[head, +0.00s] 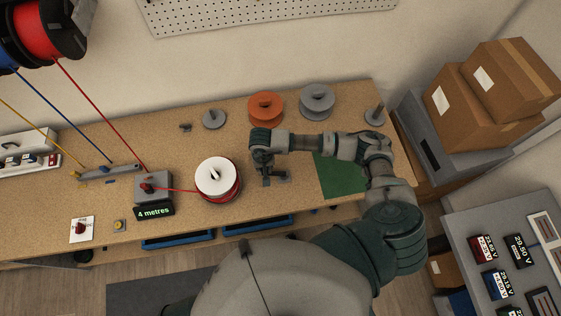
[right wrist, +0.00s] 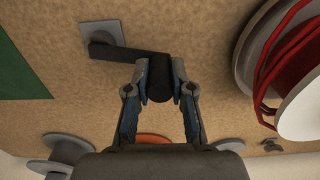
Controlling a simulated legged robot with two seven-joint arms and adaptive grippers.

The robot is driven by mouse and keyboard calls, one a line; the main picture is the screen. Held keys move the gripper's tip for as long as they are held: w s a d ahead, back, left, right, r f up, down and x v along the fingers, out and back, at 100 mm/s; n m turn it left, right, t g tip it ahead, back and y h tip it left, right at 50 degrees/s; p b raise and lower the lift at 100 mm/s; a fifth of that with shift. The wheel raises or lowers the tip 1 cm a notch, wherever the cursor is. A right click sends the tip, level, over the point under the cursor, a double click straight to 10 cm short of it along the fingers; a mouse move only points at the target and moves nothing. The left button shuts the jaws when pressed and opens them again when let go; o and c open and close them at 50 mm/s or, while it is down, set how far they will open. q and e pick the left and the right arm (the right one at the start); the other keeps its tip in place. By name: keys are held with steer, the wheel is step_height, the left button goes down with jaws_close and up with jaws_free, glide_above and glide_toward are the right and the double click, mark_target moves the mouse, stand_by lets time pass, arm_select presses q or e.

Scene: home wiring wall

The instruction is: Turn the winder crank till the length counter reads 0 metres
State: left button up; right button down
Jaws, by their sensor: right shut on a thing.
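The length counter (head: 154,212) shows "4 metres" on its dark display at the front of the bench. A red wire runs through its grey block (head: 152,187) to the white winder spool (head: 218,179), which carries red wire. The dark winder crank (right wrist: 128,53) reaches from a grey square base (right wrist: 100,38) to an upright handle (right wrist: 159,87). My right gripper (head: 266,172) is over the crank, right of the spool. In the right wrist view its fingers (right wrist: 159,78) are shut on the handle, one on each side. My left gripper is not in view.
An orange spool (head: 265,107) and a grey spool (head: 317,101) stand at the back of the bench. A green mat (head: 340,178) lies to the right, under my arm. A red button (head: 81,228) is at front left. Cardboard boxes (head: 490,95) are stacked at right.

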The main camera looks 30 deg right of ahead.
steer(key=shift+s+a, duration=0.15)
steer(key=shift+s, duration=0.7)
steer(key=shift+s+p, duration=0.3)
steer(key=shift+s, duration=0.75)
steer(key=shift+s+d+r, duration=0.1)
steer(key=shift+s+d, duration=0.1)
steer(key=shift+s, duration=0.3)
steer(key=shift+s+d, duration=0.15)
steer(key=shift+s, duration=0.35)
steer(key=shift+d, duration=0.1)
